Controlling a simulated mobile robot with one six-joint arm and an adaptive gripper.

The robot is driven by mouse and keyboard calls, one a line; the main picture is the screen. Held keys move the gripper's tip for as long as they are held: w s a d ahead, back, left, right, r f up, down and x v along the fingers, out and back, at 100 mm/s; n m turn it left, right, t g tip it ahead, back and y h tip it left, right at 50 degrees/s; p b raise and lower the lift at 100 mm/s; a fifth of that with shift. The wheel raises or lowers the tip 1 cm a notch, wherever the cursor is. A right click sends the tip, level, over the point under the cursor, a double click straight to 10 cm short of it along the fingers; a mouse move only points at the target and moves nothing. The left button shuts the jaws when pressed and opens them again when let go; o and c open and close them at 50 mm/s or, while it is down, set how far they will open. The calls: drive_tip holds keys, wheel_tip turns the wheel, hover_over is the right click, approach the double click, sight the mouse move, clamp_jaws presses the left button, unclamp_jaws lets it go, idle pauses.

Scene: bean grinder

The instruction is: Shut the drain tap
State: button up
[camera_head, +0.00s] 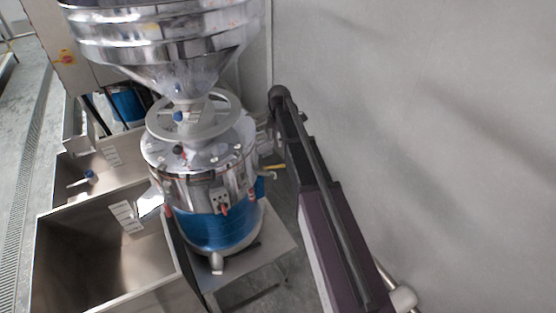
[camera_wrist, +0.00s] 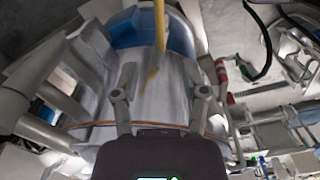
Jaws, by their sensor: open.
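A yellow lever (camera_head: 274,167), which looks like the drain tap's handle, sticks out at the right side of the grinder (camera_head: 215,190). In the wrist view the yellow lever (camera_wrist: 160,24) enters from the top edge and points down the picture, roughly midway between the lines of my fingers. The tap's body cannot be made out. My gripper (camera_wrist: 162,85) is open, its two fingers apart on either side of the picture's middle, with the grinder's shiny metal side behind them. Nothing is between the fingers that I can tell is touching. In the head view my gripper is mostly hidden beside the grinder.
The grinder stands on a metal table (camera_head: 272,238) beneath a large steel hopper (camera_head: 165,40). Open steel bins (camera_head: 70,240) stand at the left. A bare grey wall (camera_head: 430,110) closes off the right. A red-and-white fitting (camera_wrist: 222,74) and a black hose (camera_wrist: 265,45) are right of my fingers.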

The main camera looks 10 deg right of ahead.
sight(274, 167)
drive_tip(key=shift+f, duration=0.15)
idle(0.3)
wheel_tip(274, 167, down, 14)
drive_tip(key=b, duration=1.4)
drive_tip(key=shift+r, duration=0.25)
clamp_jaws()
drive_tip(key=shift+a, duration=0.1)
